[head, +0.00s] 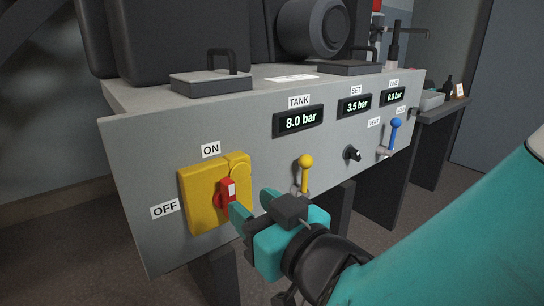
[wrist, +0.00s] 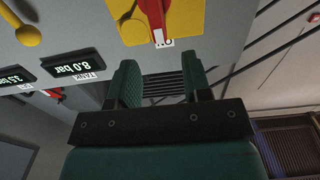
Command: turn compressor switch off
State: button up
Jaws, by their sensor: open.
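The compressor switch is a yellow plate (head: 188,185) with a red handle (head: 228,187) on the grey panel. The handle points up towards the ON label (head: 210,149); the OFF label (head: 164,210) is at the plate's lower left. My gripper (head: 253,204) is open and empty, just right of the handle. One fingertip overlaps the handle's lower part in the head view; contact cannot be told. In the wrist view my gripper (wrist: 162,72) shows two separated fingers, with the red handle (wrist: 154,12) and yellow plate (wrist: 185,18) beyond their tips, not between them.
A yellow-knobbed lever (head: 306,170) stands on the panel just right of my gripper. A black knob (head: 352,153) and a blue lever (head: 394,135) are farther right. The tank display (head: 299,121) reads 8.0 bar. Floor is open left of the panel.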

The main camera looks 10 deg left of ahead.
aim_at(232, 188)
jog(key=p+x, duration=0.3)
jog(key=x, duration=0.2)
jog(key=shift+w+a+r+p, duration=0.2)
jog(key=shift+w+a+p, duration=0.05)
jog(key=shift+w+p, duration=0.15)
jog(key=shift+w+a+f, duration=0.2)
jog(key=shift+w+a, duration=0.1)
jog(key=shift+a, duration=0.15)
grip_shut()
